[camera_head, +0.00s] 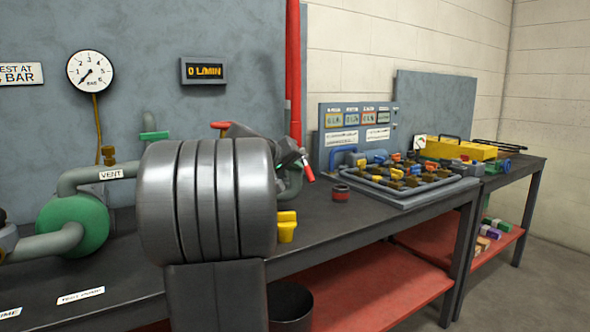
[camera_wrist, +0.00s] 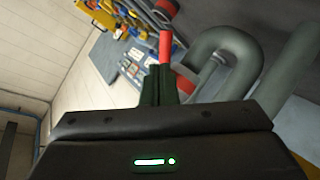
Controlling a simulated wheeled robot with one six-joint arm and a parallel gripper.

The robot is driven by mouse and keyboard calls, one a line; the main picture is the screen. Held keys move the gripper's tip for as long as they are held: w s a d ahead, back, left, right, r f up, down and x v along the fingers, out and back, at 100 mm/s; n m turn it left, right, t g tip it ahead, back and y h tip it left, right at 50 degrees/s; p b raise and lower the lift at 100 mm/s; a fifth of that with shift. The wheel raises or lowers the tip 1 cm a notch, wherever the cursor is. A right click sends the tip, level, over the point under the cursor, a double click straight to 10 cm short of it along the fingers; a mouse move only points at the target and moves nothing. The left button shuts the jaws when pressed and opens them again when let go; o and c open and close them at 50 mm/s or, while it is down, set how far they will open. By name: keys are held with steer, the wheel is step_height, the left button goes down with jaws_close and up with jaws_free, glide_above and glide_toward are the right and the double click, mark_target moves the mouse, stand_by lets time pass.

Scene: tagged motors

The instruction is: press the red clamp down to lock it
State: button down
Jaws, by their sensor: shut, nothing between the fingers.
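The red clamp handle (camera_wrist: 166,47) stands just beyond my fingertips in the wrist view, near the top centre. In the head view a red-tipped lever (camera_head: 308,171), which looks like the same handle, slants down to the right, just right of my arm. My gripper (camera_wrist: 159,72) is shut with nothing held. Its dark fingers meet the lower end of the red handle in the picture; I cannot tell whether they touch it. Much of the clamp and my gripper are hidden behind my large grey arm link in the head view.
A grey curved pipe (camera_wrist: 232,45) is close to the right of my fingers. On the bench are a yellow piece (camera_head: 287,226), a dark red ring (camera_head: 340,193) and a tray (camera_head: 440,190) of small parts. A red pipe (camera_head: 294,80) rises behind. The bench's front right is mostly clear.

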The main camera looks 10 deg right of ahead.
steer(key=p+v, duration=0.1)
steer(key=v, duration=0.8)
steer(key=shift+s+f, duration=0.25)
steer(key=shift+w+d, duration=0.1)
steer(key=shift+d, duration=0.15)
steer(key=b, duration=0.1)
glide_toward(308, 170)
steer(key=w+d+f, duration=0.1)
steer(key=d+f, duration=0.1)
steer(key=w+n+g+p, duration=0.1)
steer(key=p, duration=0.4)
steer(key=w+d+r+g+p, duration=0.1)
steer(key=w+p, duration=0.1)
steer(key=p, duration=0.3)
steer(key=shift+d+r+n, duration=0.2)
steer(key=shift+n, duration=0.2)
steer(key=p, duration=0.3)
steer(key=n+g+p, duration=0.1)
steer(key=p, duration=0.2)
steer(key=shift+w+d+r+h, duration=0.15)
steer(key=shift+w+r+h, duration=0.1)
steer(key=shift+w+h, duration=0.05)
